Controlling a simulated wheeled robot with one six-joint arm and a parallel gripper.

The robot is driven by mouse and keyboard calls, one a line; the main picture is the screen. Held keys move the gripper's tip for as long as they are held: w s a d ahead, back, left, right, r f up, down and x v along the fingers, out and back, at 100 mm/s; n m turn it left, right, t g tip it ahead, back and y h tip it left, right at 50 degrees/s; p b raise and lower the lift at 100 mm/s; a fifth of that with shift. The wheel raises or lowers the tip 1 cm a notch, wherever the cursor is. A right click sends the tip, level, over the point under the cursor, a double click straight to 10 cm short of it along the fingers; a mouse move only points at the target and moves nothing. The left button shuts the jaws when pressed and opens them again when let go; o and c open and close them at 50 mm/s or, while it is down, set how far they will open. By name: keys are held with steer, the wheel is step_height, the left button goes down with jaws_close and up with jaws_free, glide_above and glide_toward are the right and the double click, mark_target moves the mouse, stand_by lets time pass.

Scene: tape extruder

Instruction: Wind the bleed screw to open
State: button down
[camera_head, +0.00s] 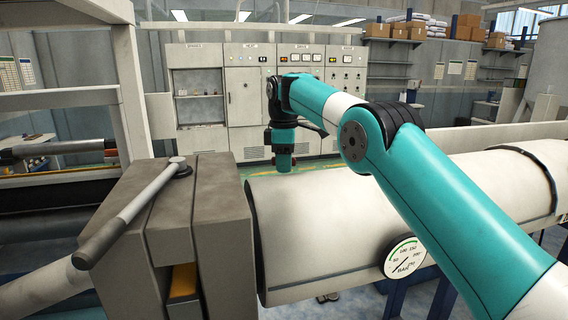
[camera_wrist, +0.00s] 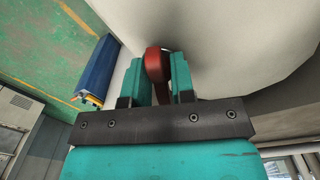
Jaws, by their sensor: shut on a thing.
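The bleed screw shows in the wrist view as a dark red rounded head (camera_wrist: 154,62) against the pale barrel. My gripper (camera_wrist: 158,70) has its two teal fingers shut on the bleed screw, one on each side. In the head view my gripper (camera_head: 284,163) points down behind the top of the pale barrel (camera_head: 320,225). My gripper and the barrel largely hide the bleed screw there, and I cannot tell how far it is turned.
A round pressure gauge (camera_head: 404,258) sits on the barrel's near side. A grey block (camera_head: 215,215) with a long lever handle (camera_head: 130,210) stands at the left. Grey control cabinets (camera_head: 250,100) line the back. A blue part (camera_wrist: 98,72) lies left of my fingers.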

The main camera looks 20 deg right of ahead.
steer(key=shift+d+f+n, duration=0.1)
steer(key=shift+n, duration=1)
steer(key=n, duration=0.2)
steer(key=shift+n, duration=0.3)
steer(key=n+p, duration=0.1)
steer(key=n, duration=0.2)
steer(key=shift+r, duration=0.2)
steer(key=shift+f+n, duration=0.1)
steer(key=shift+n, duration=0.8)
